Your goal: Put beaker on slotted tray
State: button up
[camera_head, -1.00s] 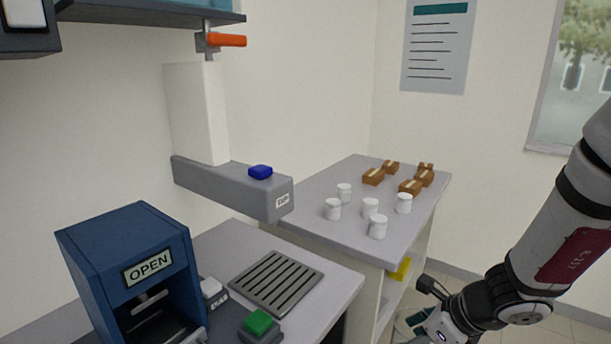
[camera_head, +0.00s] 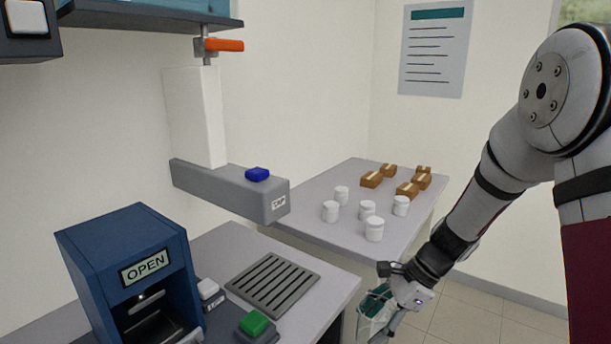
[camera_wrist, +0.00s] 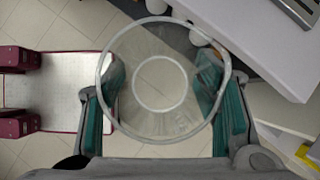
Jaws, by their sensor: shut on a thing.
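The beaker (camera_wrist: 160,122) is clear glass, seen from above in the wrist view with its round rim and base ring showing. My gripper (camera_wrist: 165,95) is shut on it, with a teal finger pad on each side. In the head view my gripper (camera_head: 376,302) and the beaker (camera_head: 366,327) are low, just right of the counter's edge, and the beaker is partly cut off by the frame. The slotted tray (camera_head: 272,283) is a dark grey slatted plate, empty, lying flat on the counter left of my gripper. Its corner shows at the top right of the wrist view (camera_wrist: 301,12).
A blue housing marked OPEN (camera_head: 130,265) and a green button (camera_head: 254,323) stand left of and in front of the tray. A grey arm with a blue button (camera_head: 257,174) overhangs behind it. White jars (camera_head: 374,229) and brown boxes (camera_head: 407,189) stand on the back table.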

jog(key=f+n+g, duration=0.1)
jog(key=n, duration=0.2)
jog(key=f+n+g+h, duration=0.1)
jog(key=n+g, duration=0.1)
jog(key=n, duration=0.1)
jog(key=w+n+g+h, duration=0.1)
jog(key=n, duration=0.2)
jog(key=shift+w+a+f+g, duration=0.1)
jog(key=shift+a+f+g, duration=0.2)
jog(key=shift+a+f, duration=0.1)
jog(key=w+d+f+n+g+h, duration=0.1)
jog(key=d+n+h, duration=0.3)
jog(key=n, duration=0.4)
jog(key=shift+w+d+f+n+g+h, duration=0.35)
jog(key=shift+w+d+f, duration=0.25)
jog(key=shift+w+d, duration=0.25)
